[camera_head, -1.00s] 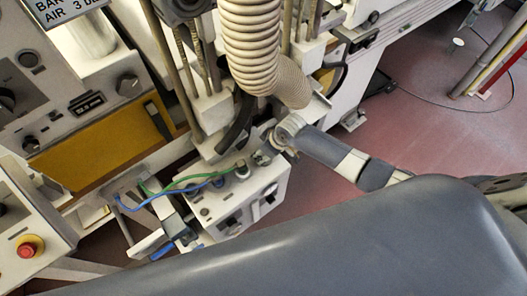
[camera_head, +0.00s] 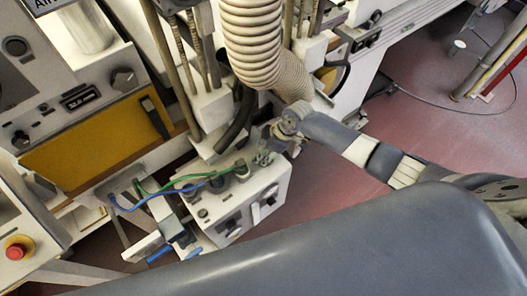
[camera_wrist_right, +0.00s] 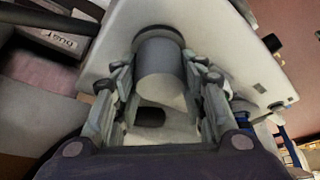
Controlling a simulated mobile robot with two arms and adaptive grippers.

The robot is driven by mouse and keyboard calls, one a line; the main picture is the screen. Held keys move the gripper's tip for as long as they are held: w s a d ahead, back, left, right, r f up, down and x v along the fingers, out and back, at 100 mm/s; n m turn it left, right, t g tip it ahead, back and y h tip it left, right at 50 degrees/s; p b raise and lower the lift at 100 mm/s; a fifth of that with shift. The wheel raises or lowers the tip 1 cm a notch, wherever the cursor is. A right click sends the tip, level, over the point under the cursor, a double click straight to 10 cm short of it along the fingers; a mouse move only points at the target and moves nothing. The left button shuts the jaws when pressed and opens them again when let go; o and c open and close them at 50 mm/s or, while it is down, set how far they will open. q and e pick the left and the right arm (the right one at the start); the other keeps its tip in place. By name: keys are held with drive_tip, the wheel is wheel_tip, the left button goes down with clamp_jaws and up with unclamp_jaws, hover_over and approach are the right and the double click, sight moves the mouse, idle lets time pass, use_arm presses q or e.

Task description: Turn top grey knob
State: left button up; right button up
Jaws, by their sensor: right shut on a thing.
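A white box (camera_head: 232,212) with cables on its top stands at the middle of the head view. In the right wrist view, a round grey knob (camera_wrist_right: 160,68) sticks out from a white face (camera_wrist_right: 226,40). My right gripper (camera_wrist_right: 161,92) has its fingers on both sides of this knob and is shut on it. In the head view, my right gripper (camera_head: 264,152) is small at the box's upper right end, below the ribbed hose. The knob is not clearly visible there. My left gripper is not in view.
A ribbed hose (camera_head: 256,45) hangs close above my right wrist. Green and blue cables (camera_head: 165,192) cross the box's left side. A yellow panel (camera_head: 90,137) and a red button (camera_head: 16,252) are at the left. Red floor (camera_head: 425,125) is open at the right.

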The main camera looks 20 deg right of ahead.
drive_tip(key=shift+d, duration=0.1)
drive_tip(key=o, duration=1.1)
drive_tip(key=shift+c, duration=0.2)
drive_tip(key=shift+d+r, duration=0.15)
drive_tip(key=shift+r, duration=0.4)
drive_tip(key=v, duration=0.6)
drive_tip(key=shift+s+d+r, duration=0.1)
drive_tip(key=shift+s+r, duration=0.05)
drive_tip(key=shift+s, duration=0.05)
